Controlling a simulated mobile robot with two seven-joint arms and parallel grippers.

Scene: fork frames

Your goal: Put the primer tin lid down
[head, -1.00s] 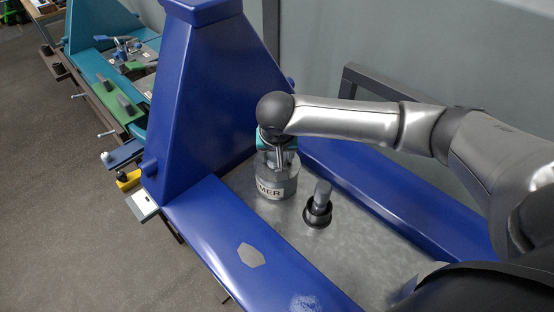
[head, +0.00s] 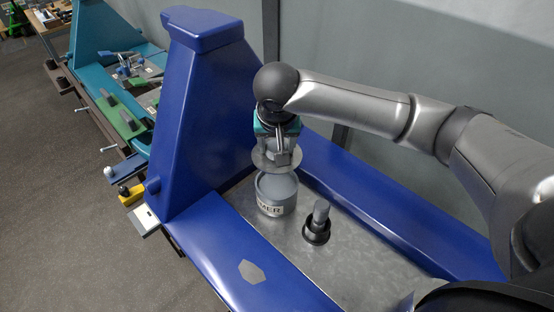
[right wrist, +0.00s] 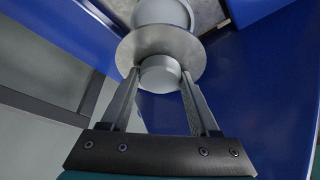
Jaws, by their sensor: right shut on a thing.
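The primer tin lid (head: 262,161) is a flat grey disc held above the tin in the head view. In the right wrist view its disc (right wrist: 130,47) has a round grey knob, with one finger on each side. My right gripper (head: 280,152) is shut on this knob; it also shows in the right wrist view (right wrist: 162,80). The primer tin (head: 276,196), grey with a dark-lettered label, stands upright and open on the metal bed, just below the lid. It shows partly behind the lid in the right wrist view (right wrist: 163,12). My left gripper is not in view.
A black round base with a grey upright cylinder (head: 318,222) stands right of the tin. Blue frame walls (head: 372,208) border the bare metal bed (head: 365,262), which is clear towards the lower right. A tall blue upright (head: 200,110) stands left of the tin.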

